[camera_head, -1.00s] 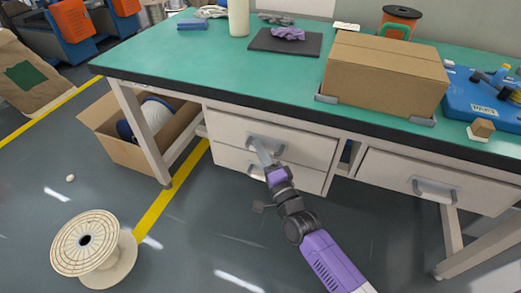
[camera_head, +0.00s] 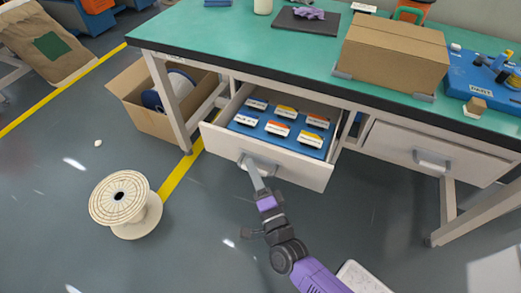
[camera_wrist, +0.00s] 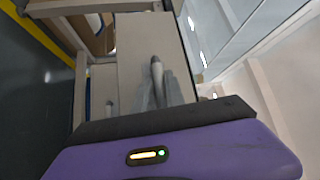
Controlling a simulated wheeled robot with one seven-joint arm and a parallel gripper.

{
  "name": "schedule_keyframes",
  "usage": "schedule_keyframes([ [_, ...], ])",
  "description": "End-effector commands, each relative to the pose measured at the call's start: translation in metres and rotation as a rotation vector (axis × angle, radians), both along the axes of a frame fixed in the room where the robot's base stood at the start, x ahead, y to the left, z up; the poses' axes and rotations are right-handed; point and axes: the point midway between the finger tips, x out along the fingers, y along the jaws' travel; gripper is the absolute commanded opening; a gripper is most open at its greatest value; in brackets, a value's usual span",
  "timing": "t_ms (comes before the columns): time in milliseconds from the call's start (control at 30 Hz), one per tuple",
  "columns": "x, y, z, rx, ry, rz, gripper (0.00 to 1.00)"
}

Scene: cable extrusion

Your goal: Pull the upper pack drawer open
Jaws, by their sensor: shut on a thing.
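The upper pack drawer (camera_head: 290,165) under the left part of the bench stands pulled out in the head view. Inside it several small labelled packs, white with blue, orange or yellow, lie on a blue liner (camera_head: 254,132). My gripper (camera_head: 252,166) is shut on the drawer's grey handle (camera_head: 265,165) at the middle of its front. In the wrist view the handle (camera_wrist: 157,75) stands between my fingers against the pale drawer front (camera_wrist: 135,45). The lower drawer is hidden behind the open one in the head view.
A closed drawer (camera_head: 440,150) sits to the right. An open carton (camera_head: 125,95) stands by the left leg.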

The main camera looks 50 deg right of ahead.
Motion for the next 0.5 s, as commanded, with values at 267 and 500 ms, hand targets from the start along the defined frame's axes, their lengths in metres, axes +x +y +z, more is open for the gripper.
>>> schedule_keyframes([
  [267,-0.016,0.041,0.000,0.000,0.001,-0.003,0.00],
  [500,-0.021,0.054,0.000,-0.002,0.000,-0.003,0.00],
])
